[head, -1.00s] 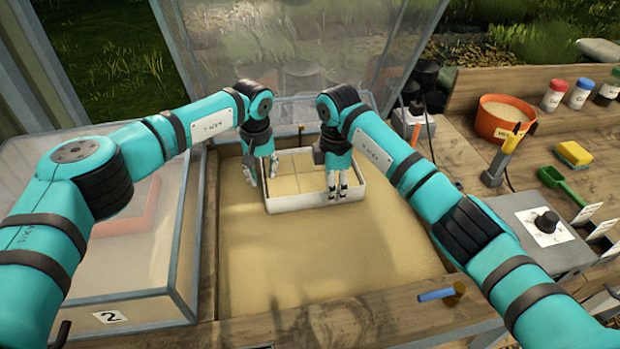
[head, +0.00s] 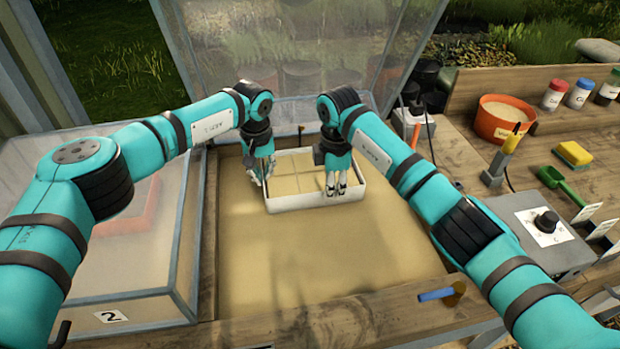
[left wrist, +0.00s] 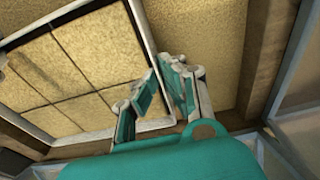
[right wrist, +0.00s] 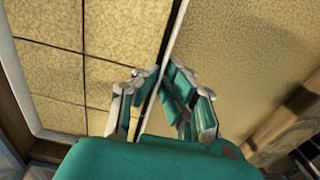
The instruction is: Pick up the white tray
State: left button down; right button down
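The white tray (head: 300,203) lies on the sand bed in the head view. It is a shallow rectangle with a pale rim, and its inside is sand-coloured and split by thin lines. My left gripper (head: 264,178) is at the tray's left wall, its fingers closed in on the rim (left wrist: 142,28) from both sides in the left wrist view. My right gripper (head: 337,190) is at the front wall towards the right, its fingertips closed in on the rim (right wrist: 177,35) in the right wrist view. The tray looks level and low on the sand.
The sand bed (head: 320,255) has a wooden front edge (head: 370,312), with a blue-handled tool (head: 437,295) on it. A raised clear lid (head: 290,50) stands behind. A closed clear box (head: 130,255) is at left. An orange pot (head: 500,120) and a control box (head: 545,230) stand at right.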

pick_arm(q)
jog(key=shift+r, duration=0.15)
pick_arm(e)
jog(key=shift+w+r, duration=0.1)
jog(key=shift+r, duration=0.05)
